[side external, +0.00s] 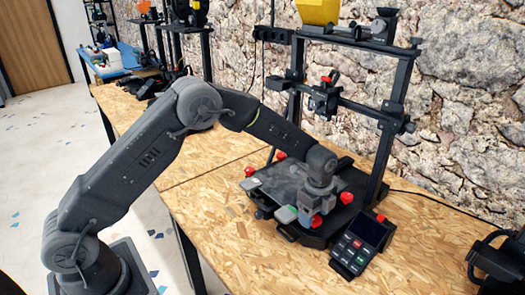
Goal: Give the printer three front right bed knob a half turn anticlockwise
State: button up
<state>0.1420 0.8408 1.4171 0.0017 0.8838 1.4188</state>
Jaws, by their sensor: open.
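A printer (345,105) with a black upright frame stands on the wooden bench. Its dark bed (277,187) has red knobs around its corners. The front right bed knob (316,221) shows as a red spot just below my gripper (309,212). My gripper points down over that corner, with its jaws open. The fingers are small here and partly merge with the knob, so I cannot tell whether they touch it or stand around it. Other red knobs show at the front left (250,171), back left (281,156) and back right (347,197).
A control box (362,242) with a screen and buttons sits right of the bed, close to my gripper. A light clip (286,214) is at the bed's front edge. Another printer (185,30) stands farther back. The bench front (230,240) is clear.

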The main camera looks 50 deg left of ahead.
notch_tip(320, 180, up, 13)
jog(key=s+a+r+n+t, duration=0.1)
jog(key=s+a+r+n, duration=0.1)
jog(key=s+r+n, duration=0.2)
jog(key=s+a+r+n+t, duration=0.1)
jog(key=s+a+r+n, duration=0.1)
jog(key=s+r, duration=0.5)
jog(key=shift+s+a+n+t, duration=0.35)
jog(key=shift+s+n, duration=0.55)
jog(key=shift+s, duration=1.2)
jog(key=shift+w+d+r, duration=0.1)
jog(key=w+a+f+m+g+h, duration=0.1)
jog(key=w+f+m+g+h, duration=0.25)
jog(key=w+f+m, duration=0.8)
jog(key=w+d+f+n, duration=0.1)
jog(key=f, duration=0.3)
jog(key=w+d+f+n, duration=0.1)
jog(key=d+f, duration=0.1)
jog(key=f, duration=0.3)
jog(key=w+d+f+n+h, duration=0.1)
jog(key=w+d+f, duration=0.1)
jog(key=f, duration=0.2)
jog(key=shift+w+d+f+n+t, duration=0.15)
jog(key=shift+f+n+t, duration=0.1)
jog(key=shift+f+t, duration=0.15)
